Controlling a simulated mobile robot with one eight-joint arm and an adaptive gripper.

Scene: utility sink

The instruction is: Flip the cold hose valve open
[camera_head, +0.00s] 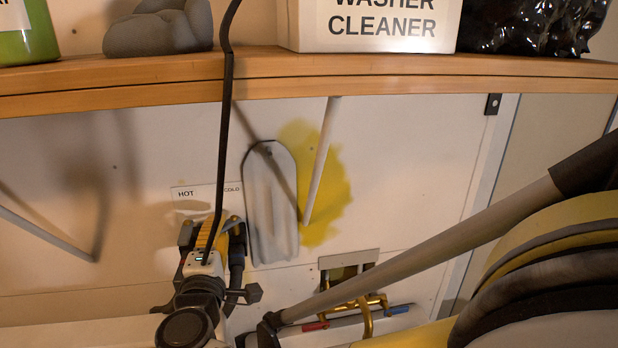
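A white label reading HOT and COLD (207,192) is on the wall, with the word COLD at its right end. My gripper (211,233) is in front of the wall just below this label, seen from behind. Dark finger parts show on both sides of a yellow piece, but its fingertips and any contact are unclear. No valve handle can be made out below the label, where my gripper blocks the view. At the lower right, a brass fitting (367,312) stands by a red-ended part (315,326) and a blue-ended part (398,310); I cannot tell whether these are valve handles.
A wooden shelf (400,75) crosses above, carrying a washer cleaner box (375,28), a grey object (158,30) and a green container (25,42). A thin black rod or cable (225,130) hangs before it. A grey, flat, rounded object (270,205) is right of my gripper.

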